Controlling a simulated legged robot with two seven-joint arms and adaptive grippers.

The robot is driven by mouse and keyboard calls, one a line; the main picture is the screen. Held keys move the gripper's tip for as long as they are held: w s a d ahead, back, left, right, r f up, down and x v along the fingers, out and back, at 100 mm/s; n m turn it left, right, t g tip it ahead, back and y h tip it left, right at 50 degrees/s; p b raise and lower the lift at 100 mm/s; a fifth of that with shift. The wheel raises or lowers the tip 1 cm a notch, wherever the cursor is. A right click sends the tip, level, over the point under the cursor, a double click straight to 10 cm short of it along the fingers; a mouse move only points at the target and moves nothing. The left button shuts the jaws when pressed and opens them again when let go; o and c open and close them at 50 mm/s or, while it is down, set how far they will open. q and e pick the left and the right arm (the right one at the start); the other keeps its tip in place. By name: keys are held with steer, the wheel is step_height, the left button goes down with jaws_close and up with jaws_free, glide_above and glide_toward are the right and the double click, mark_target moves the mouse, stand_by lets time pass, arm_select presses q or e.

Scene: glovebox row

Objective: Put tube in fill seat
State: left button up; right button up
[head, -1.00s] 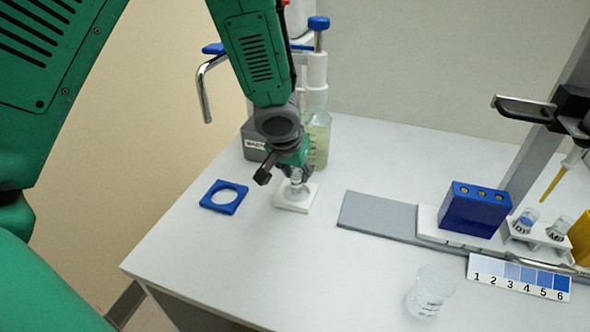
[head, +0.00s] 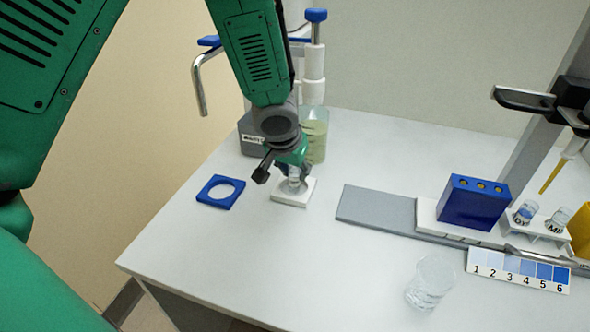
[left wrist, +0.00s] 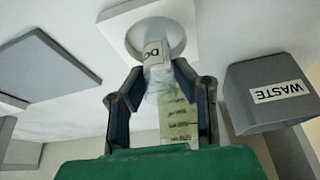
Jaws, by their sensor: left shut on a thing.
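My left gripper (head: 292,180) is shut on a small clear tube (left wrist: 155,62), with one finger on each side of it. The tube has a white label with dark letters, partly cut off by the angle. A white square seat (head: 302,200) with a round recess lies on the bench right below the gripper. It also shows in the left wrist view (left wrist: 117,12), with the tube's end at the recess. I cannot tell whether the tube rests on the bottom. My right gripper is not in view.
A bottle with pale green liquid and a dispenser (head: 316,135) stands just behind the gripper, near a grey waste box (head: 250,140). A blue ring plate (head: 221,192) lies to the left. A clear beaker (head: 430,283), blue block (head: 473,202) and vial rack (head: 535,235) are right.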

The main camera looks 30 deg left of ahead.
arm_select(q)
steer(key=shift+f, duration=0.15)
steer(key=o, duration=0.9)
